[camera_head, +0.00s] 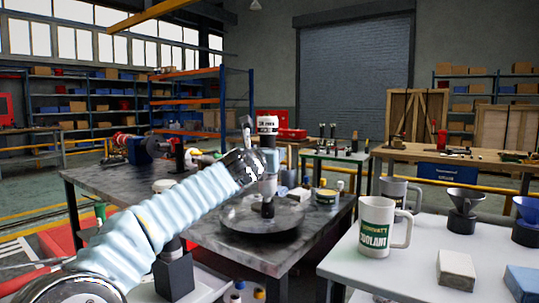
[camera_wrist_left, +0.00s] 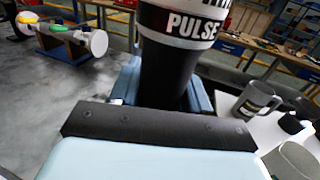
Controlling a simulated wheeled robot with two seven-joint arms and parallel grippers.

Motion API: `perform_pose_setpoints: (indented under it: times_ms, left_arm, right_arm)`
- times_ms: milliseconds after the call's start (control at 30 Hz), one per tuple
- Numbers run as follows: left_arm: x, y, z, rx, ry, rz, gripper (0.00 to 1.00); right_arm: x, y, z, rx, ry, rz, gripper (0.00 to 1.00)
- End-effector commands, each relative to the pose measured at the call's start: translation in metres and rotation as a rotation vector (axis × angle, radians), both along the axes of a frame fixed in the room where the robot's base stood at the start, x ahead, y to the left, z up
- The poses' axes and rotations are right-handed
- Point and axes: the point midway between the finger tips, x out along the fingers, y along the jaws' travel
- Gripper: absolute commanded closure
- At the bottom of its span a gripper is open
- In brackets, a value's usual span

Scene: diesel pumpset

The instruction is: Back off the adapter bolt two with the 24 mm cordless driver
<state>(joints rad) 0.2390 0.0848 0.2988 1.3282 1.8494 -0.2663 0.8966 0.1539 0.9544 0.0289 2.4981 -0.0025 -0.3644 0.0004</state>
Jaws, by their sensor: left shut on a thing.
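My left gripper (camera_head: 271,164) is shut on the cordless driver (camera_head: 268,125), which stands upright with its white-and-black end up and its dark nose pointing down. In the left wrist view the driver (camera_wrist_left: 180,65), marked PULSE, sits between the blue fingers of the left gripper (camera_wrist_left: 163,88). Below it is a round grey metal part (camera_head: 240,226) on the dark bench. The driver's nose ends over the middle of this part; I cannot tell whether it touches. Adapter bolt two cannot be made out. My right gripper is not in view.
The dark bench (camera_head: 215,235) carries small parts behind the round part. A white table (camera_head: 415,270) at right holds a coolant mug (camera_head: 376,228), a grey mug (camera_head: 394,190) and funnels. A black holder (camera_head: 174,276) stands at lower left.

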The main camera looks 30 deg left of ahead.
Motion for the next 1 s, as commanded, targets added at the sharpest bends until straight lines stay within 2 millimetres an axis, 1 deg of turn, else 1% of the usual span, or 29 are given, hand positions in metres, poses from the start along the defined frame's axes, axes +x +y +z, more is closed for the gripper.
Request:
perform_pose_setpoints:
  times_ms: [233,700,1000]
  left_arm:
    - [-0.001,0.000,0.001,0.001,-0.003,-0.001,1.00]
    - [-0.001,0.000,-0.010,0.001,-0.003,-0.001,1.00]
    - [-0.001,0.000,-0.010,0.001,-0.003,-0.001,1.00]
  right_arm:
    - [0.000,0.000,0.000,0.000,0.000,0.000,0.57]
    - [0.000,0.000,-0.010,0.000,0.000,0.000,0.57]
    - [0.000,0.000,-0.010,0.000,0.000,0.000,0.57]
